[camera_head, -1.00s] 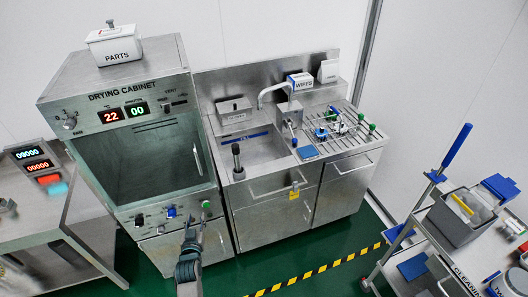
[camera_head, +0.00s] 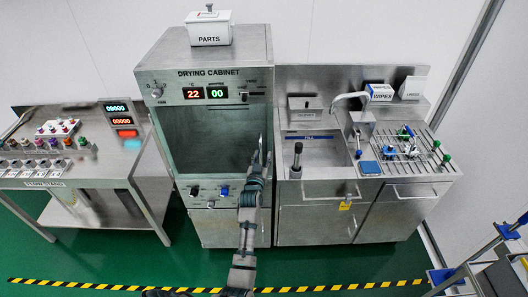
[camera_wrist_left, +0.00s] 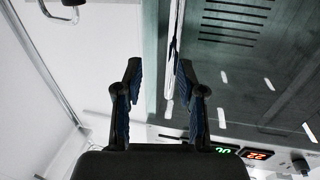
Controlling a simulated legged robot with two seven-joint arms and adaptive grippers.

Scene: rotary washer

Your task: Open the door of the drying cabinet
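The drying cabinet (camera_head: 160,130) is a tall steel box left of the sink unit. Its display reads 22 and 00. Its glass door (camera_head: 208,140) looks shut, and the upright handle on the door's right side is largely hidden by my gripper. My left gripper (camera_head: 262,158) reaches up from below to the right edge of this door. In the left wrist view its two dark fingers (camera_wrist_left: 157,72) are apart, with the edge of the door (camera_wrist_left: 155,45) and a thin upright bar (camera_wrist_left: 174,30) just beyond or between the tips. Contact is unclear. My right gripper is not in view.
A steel sink unit (camera_head: 310,190) adjoins the cabinet on the right. A workbench (camera_head: 140,165) with several coloured-cap bottles stands on the left. A white PARTS box (camera_head: 208,40) sits on top of the cabinet. The green floor (camera_head: 110,255) in front is mostly clear.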

